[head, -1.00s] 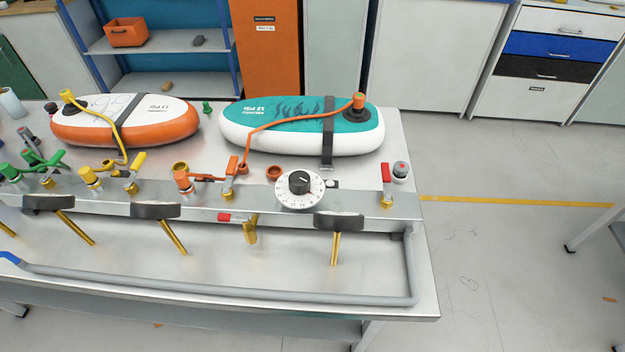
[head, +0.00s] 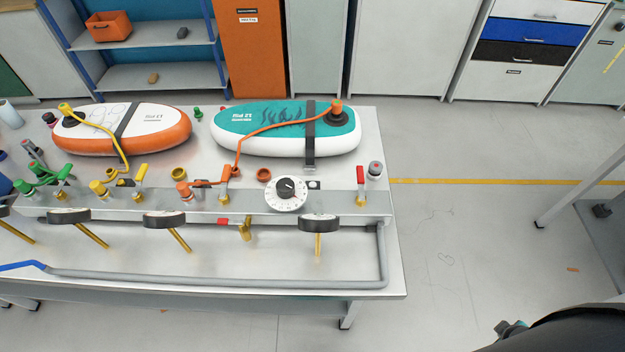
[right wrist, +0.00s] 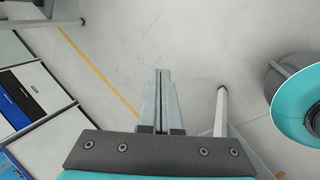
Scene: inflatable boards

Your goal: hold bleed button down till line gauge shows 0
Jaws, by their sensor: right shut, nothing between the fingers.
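The manifold rail (head: 215,203) runs along the metal bench and carries hoses, valves and a white dial with a black knob (head: 286,193). My right gripper (right wrist: 160,72) is shut and empty over the floor, away from the bench. My left gripper is not in view.
A white-orange board (head: 170,135) and a teal-white board (head: 250,143) lie strapped on the bench. An orange hose (head: 265,133) reaches the teal board. A grey pipe (head: 220,280) runs along the bench's front. Open floor (head: 450,235) lies right of the bench.

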